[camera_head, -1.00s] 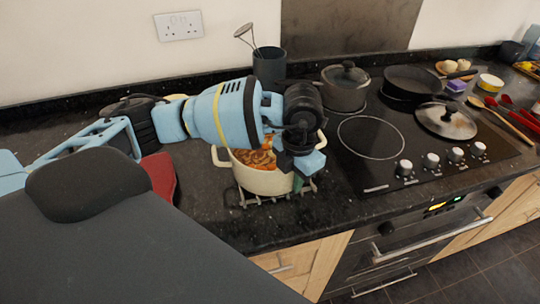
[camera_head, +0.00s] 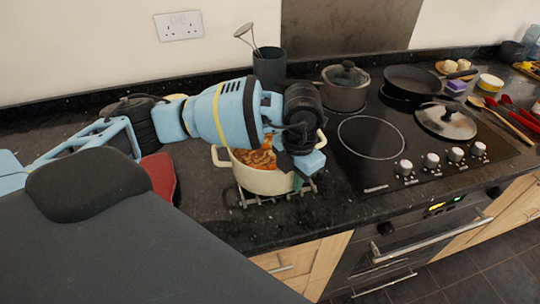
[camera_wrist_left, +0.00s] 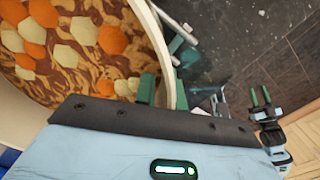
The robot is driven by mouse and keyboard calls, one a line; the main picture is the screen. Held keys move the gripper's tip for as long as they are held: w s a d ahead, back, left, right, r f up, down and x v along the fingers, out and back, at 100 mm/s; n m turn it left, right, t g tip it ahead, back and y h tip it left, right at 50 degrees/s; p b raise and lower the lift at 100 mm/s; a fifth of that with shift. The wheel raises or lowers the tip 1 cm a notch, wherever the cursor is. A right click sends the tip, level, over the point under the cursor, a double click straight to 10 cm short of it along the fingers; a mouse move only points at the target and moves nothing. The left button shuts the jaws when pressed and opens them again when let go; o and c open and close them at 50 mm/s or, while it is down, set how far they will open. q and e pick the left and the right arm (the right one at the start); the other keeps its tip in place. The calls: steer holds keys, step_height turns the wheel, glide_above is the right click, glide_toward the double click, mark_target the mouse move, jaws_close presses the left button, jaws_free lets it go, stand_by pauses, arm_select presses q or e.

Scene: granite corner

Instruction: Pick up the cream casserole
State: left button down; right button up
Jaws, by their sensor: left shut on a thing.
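The cream casserole (camera_head: 262,181), full of stew with orange and pale chunks, stands upright on a metal trivet (camera_head: 243,199) on the dark counter. My left arm reaches over it and hides part of its rim. My left gripper (camera_head: 297,182) is at its right side. In the left wrist view the green fingers of my left gripper (camera_wrist_left: 162,91) straddle the wall of the casserole (camera_wrist_left: 158,38), shut on it. My right gripper (camera_wrist_left: 260,97) shows small in that view, well away from the casserole, its two green fingers apart and empty.
Right of the casserole is the black hob (camera_head: 400,150) with a lidded grey pot (camera_head: 345,90), a dark pan (camera_head: 412,82) and a loose lid (camera_head: 446,121). A dark utensil holder (camera_head: 269,66) stands behind. A red item (camera_head: 160,175) lies left.

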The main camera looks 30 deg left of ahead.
arm_select(q)
steer(key=shift+s+d+f, duration=0.1)
steer(key=shift+d+f, duration=0.05)
steer(key=shift+r, duration=0.3)
steer(key=shift+f, duration=0.1)
steer(key=shift+w+r, duration=0.2)
steer(key=shift+r, duration=1.05)
steer(key=shift+s+d+r, duration=0.15)
steer(key=shift+d+r, duration=0.1)
steer(key=shift+r, duration=0.45)
steer(key=s+d, duration=0.3)
steer(key=d, duration=0.3)
steer(key=s+d+r, duration=0.1)
steer(key=s+d, duration=0.3)
steer(key=d, duration=0.3)
steer(key=shift+d+r+b, duration=0.2)
steer(key=shift+r+b, duration=0.05)
steer(key=shift+b, duration=0.2)
